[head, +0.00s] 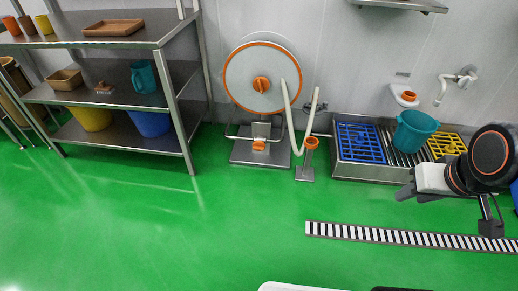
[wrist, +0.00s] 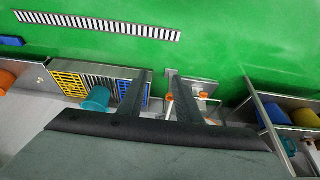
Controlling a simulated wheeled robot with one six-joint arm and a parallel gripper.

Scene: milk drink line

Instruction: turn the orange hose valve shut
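The hose reel (head: 240,77) is a round white disc with an orange rim and an orange knob (head: 261,84) at its centre, against the wall. An orange handle (head: 258,145) sits low on its base; I cannot tell for certain which orange part is the valve. A pale hose (head: 287,103) hangs beside the reel by a stand with an orange top (head: 311,143). In the wrist view, the low orange handle (wrist: 204,97) shows right of the fingers. My gripper (wrist: 158,74) is open and empty, apart from the reel. In the head view my arm is at the right.
A steel sink unit (head: 352,172) with blue and yellow grates and a teal bucket (head: 412,130) stands right of the reel. A steel shelf (head: 130,97) with bins stands left. A striped strip (head: 410,237) lies on the open green floor.

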